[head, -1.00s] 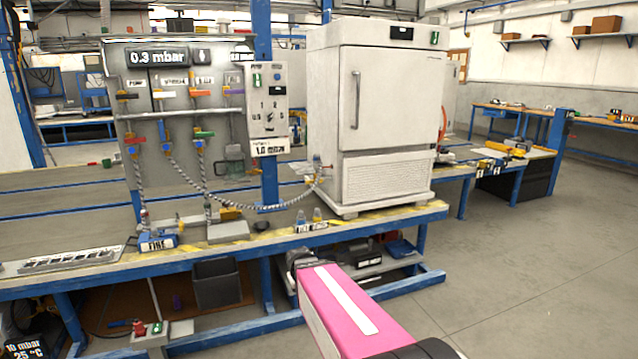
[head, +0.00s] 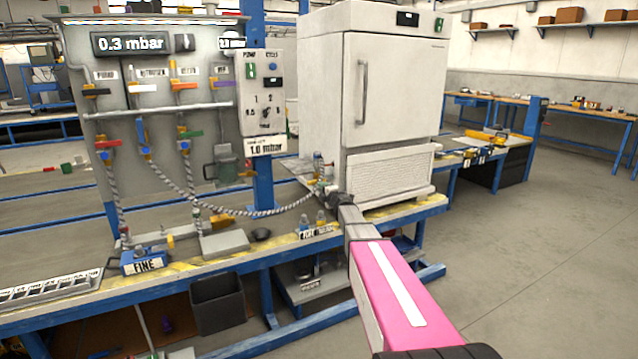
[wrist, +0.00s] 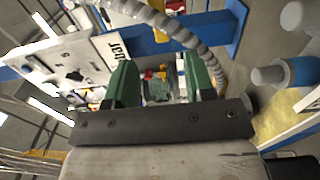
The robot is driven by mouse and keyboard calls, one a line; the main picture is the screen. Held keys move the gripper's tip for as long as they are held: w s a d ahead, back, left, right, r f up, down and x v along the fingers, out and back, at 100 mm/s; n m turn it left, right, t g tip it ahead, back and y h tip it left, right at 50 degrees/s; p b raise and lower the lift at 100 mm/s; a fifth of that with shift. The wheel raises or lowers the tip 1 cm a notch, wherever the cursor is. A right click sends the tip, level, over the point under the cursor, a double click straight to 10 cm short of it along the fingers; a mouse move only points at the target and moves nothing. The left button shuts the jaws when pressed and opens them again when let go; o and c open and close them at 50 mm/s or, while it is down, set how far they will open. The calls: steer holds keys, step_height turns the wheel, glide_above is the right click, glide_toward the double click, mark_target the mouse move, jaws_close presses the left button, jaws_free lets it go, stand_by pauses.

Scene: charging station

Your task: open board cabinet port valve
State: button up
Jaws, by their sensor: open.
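The grey board (head: 165,128) stands at the left with coloured valve handles. Its lower row has a red handle (head: 108,147), a blue handle (head: 143,145) and a green handle (head: 190,133). I cannot read which one is the cabinet port valve. A ribbed hose (head: 240,212) runs from below the blue-handled valve to fittings (head: 320,178) at the white cabinet's (head: 395,95) lower left. My gripper (head: 338,198) is in front of these fittings, right of the board. In the wrist view my gripper (wrist: 160,85) shows two green fingers apart with nothing held between them.
A control box (head: 262,95) hangs between board and cabinet. The bench (head: 285,247) carries a box labelled FINE (head: 147,262), a grey block (head: 225,243) and small bottles. In the wrist view, the hose (wrist: 170,22) passes close beyond the fingers. Floor at the right is clear.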

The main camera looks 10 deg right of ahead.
mark_target(314, 183)
steer(key=x, duration=1)
steer(key=shift+w, duration=0.4)
steer(key=shift+f, duration=0.1)
jaws_close()
